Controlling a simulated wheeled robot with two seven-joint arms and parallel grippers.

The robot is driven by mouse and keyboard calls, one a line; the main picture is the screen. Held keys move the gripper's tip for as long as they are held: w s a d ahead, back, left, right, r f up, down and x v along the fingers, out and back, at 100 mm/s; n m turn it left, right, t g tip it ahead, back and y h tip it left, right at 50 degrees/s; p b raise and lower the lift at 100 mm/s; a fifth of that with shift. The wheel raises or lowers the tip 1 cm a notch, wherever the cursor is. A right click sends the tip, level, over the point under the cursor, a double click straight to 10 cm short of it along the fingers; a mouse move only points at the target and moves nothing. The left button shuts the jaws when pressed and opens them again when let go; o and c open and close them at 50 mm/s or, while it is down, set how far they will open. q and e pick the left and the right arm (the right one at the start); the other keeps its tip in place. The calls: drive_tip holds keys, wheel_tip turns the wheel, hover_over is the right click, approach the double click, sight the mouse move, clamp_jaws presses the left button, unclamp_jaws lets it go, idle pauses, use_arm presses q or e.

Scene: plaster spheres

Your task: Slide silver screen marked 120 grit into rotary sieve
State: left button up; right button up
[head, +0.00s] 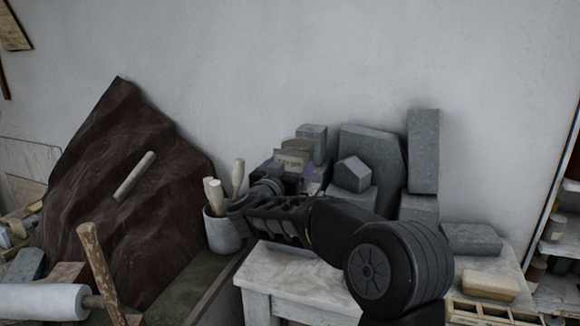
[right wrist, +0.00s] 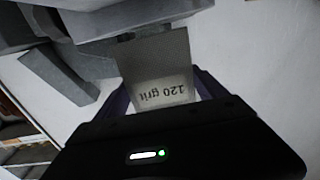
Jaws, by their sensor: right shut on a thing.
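The silver screen (right wrist: 155,60) is a flat grey plate with a pale label reading "120 grit", upside down in the right wrist view. My right gripper (right wrist: 164,96) is shut on it, with dark purplish fingers on either side. In the head view the screen (head: 292,160) stands up from my right gripper (head: 290,178), above the back of the white table and in front of grey blocks. A rounded tan thing (head: 297,145) shows partly behind the screen; I cannot tell whether it is the rotary sieve. My left gripper is not in view.
Grey stone blocks (head: 372,150) crowd the back of the white table (head: 300,283). A grey pot (head: 222,232) with wooden-handled tools stands left of my right arm. A large brown rock-like mass (head: 125,190) leans at the left. A tan block (head: 490,286) lies at the right front.

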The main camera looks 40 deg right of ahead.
drive_tip(key=shift+f+b, duration=1.7)
drive_tip(key=shift+f, duration=1.35)
drive_tip(key=o, duration=1.3)
drive_tip(key=shift+o, duration=0.2)
drive_tip(key=shift+r, duration=0.1)
drive_tip(key=shift+r+p, duration=2)
drive_tip(key=shift+p, duration=0.05)
